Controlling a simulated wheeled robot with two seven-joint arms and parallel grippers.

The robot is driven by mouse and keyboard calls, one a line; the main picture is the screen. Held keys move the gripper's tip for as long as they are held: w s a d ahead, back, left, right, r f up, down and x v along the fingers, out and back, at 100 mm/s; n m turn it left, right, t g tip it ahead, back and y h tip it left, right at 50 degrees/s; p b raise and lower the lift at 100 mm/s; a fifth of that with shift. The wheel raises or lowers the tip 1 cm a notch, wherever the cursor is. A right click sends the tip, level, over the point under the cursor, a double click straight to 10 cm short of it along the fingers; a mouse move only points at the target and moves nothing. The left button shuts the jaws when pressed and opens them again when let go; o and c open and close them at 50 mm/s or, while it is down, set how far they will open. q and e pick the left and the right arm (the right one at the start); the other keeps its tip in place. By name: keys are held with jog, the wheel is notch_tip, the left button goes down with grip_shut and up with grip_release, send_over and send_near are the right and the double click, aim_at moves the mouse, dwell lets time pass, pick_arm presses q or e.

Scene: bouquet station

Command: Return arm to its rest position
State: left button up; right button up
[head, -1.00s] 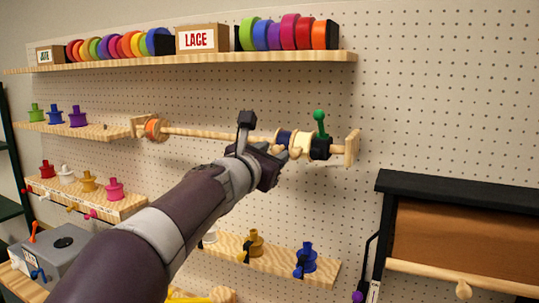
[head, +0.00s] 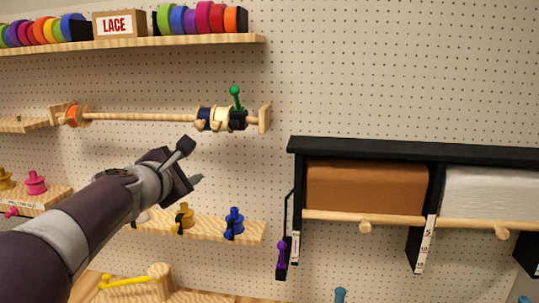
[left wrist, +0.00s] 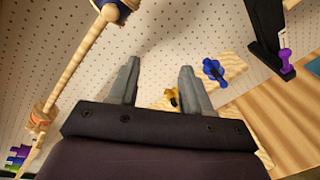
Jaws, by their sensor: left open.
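My left gripper (head: 188,168) is open and empty. It hangs in free air in front of the pegboard, below the wooden rod (head: 140,117) and above the shelf with small spools. In the left wrist view the two fingers (left wrist: 160,85) stand apart with nothing between them. The rod carries an orange spool (head: 73,116) at its left end, and cream and dark spools (head: 220,118) with a green-knobbed piece (head: 236,98) near its right end. The gripper is apart from all of these. My right gripper is not in view.
A lower shelf (head: 200,228) holds a yellow spool (head: 184,216) and a blue spool (head: 235,222) below the gripper. A black paper-roll rack (head: 360,149) stands at the right. A top shelf (head: 130,43) holds ribbon rolls and a LACE box. Bare pegboard (head: 400,70) fills the upper right.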

pick_arm(q)
jog(key=s+d+f+m+g, duration=0.1)
jog(key=s+f+m+g, duration=0.15)
jog(key=f+m, duration=0.45)
jog(key=s+d+f+m+g, duration=0.1)
jog(key=s+f+m+g, duration=0.15)
jog(key=f, duration=0.85)
jog(key=s+d+f+m+g+y, duration=0.1)
jog(key=s+f+m+g+y, duration=0.1)
jog(key=s+f+m+g, duration=0.7)
jog(key=s+f+m, duration=0.5)
jog(key=s+f, duration=0.6)
jog(key=shift+s, duration=0.35)
jog(key=shift+s, duration=0.1)
jog(key=shift+a, duration=0.1)
